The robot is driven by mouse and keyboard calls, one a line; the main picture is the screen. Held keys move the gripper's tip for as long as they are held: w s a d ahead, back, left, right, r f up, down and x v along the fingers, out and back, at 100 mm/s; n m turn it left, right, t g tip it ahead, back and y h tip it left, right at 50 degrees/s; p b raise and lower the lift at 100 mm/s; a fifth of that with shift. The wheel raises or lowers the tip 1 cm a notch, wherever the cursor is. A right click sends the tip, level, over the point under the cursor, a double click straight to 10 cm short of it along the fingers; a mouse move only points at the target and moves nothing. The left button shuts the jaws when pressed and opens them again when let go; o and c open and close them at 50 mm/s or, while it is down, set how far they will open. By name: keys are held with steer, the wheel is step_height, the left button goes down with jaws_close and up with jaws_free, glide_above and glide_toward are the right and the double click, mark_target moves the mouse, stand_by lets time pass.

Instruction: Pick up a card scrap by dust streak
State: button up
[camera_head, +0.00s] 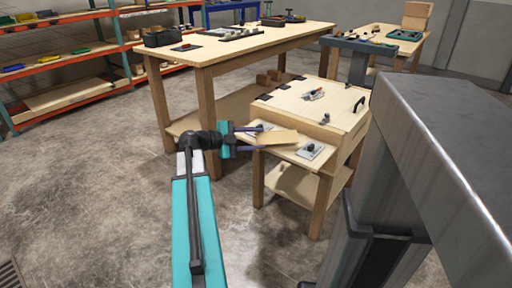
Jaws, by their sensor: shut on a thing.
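A flat tan card scrap (279,137) shows in the head view at the left front of the small wooden console (312,106). My gripper (262,137) comes in from the left and is shut on the card's left end, with a dark finger on either side. The card overlaps the console's front ledge in the picture; I cannot tell whether it touches the ledge or hangs just above it. I cannot make out a distinct dust streak; the grey floor (100,190) has several pale, uneven marks.
The ledge carries small metal plates with knobs (310,150). A black handle (359,104) stands on the console top. A large workbench (230,45) is behind, and shelves (60,50) stand at the left. The floor at left is open.

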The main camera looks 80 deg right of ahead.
step_height(320, 180, down, 3)
steer(key=shift+f+b, duration=0.2)
steer(key=shift+b, duration=0.2)
steer(key=o, duration=1.1)
steer(key=shift+c, duration=0.2)
steer(key=p+v, duration=0.1)
steer(key=v, duration=1.1)
steer(key=shift+p, duration=0.4)
